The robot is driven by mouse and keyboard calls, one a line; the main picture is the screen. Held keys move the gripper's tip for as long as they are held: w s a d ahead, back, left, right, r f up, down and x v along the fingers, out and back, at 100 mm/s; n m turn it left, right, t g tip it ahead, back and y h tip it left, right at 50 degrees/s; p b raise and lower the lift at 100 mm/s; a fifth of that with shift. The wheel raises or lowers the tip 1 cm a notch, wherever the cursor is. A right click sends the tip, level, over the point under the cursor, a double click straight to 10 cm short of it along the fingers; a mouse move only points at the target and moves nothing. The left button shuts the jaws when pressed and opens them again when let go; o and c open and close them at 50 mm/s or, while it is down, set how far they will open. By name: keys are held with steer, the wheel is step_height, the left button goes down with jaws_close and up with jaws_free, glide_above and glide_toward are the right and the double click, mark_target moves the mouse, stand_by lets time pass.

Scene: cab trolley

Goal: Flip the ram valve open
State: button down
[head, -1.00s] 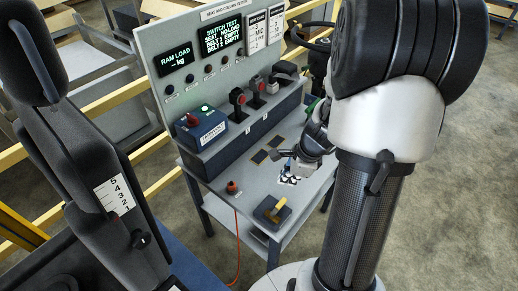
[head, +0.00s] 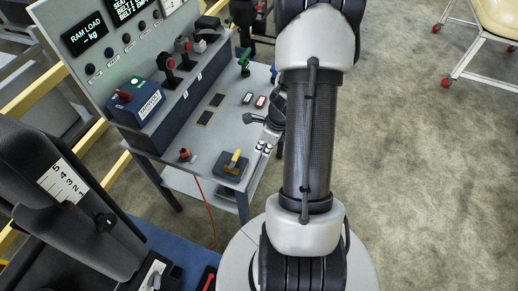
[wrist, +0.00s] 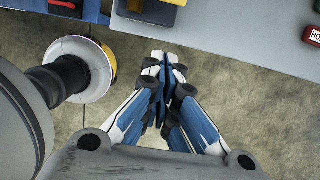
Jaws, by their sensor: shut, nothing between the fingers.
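A dark block with a yellow lever, likely the ram valve (head: 231,166), sits at the near corner of the grey table in the head view. Its lever (head: 235,158) leans up to the right. In the wrist view, part of a dark block with yellow (wrist: 152,10) shows at the top edge, cut off by the frame. My gripper (wrist: 164,60) is shut and empty, its blue and white fingers pointing toward the table edge and apart from the block. In the head view, my gripper (head: 263,148) is just right of the block, partly hidden by my arm.
The table (head: 217,135) also carries an orange-red knob (head: 185,155), a blue control box (head: 138,103), red-topped levers and small green and red labelled pieces. A black seat (head: 60,200) stands at left. Bare floor (head: 430,150) is open at right.

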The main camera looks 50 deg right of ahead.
mark_target(235, 159)
steer(key=shift+w+a+f+b, duration=0.5)
steer(key=shift+w+f, duration=0.4)
steer(key=shift+f, duration=0.4)
steer(key=shift+w+a+f+b, duration=0.25)
steer(key=shift+w+f+b, duration=0.35)
steer(key=shift+w+f, duration=0.5)
steer(key=shift+w+a+f+b, duration=0.4)
steer(key=shift+w+f+b, duration=0.25)
steer(key=shift+f, duration=0.8)
steer(key=shift+w, duration=0.1)
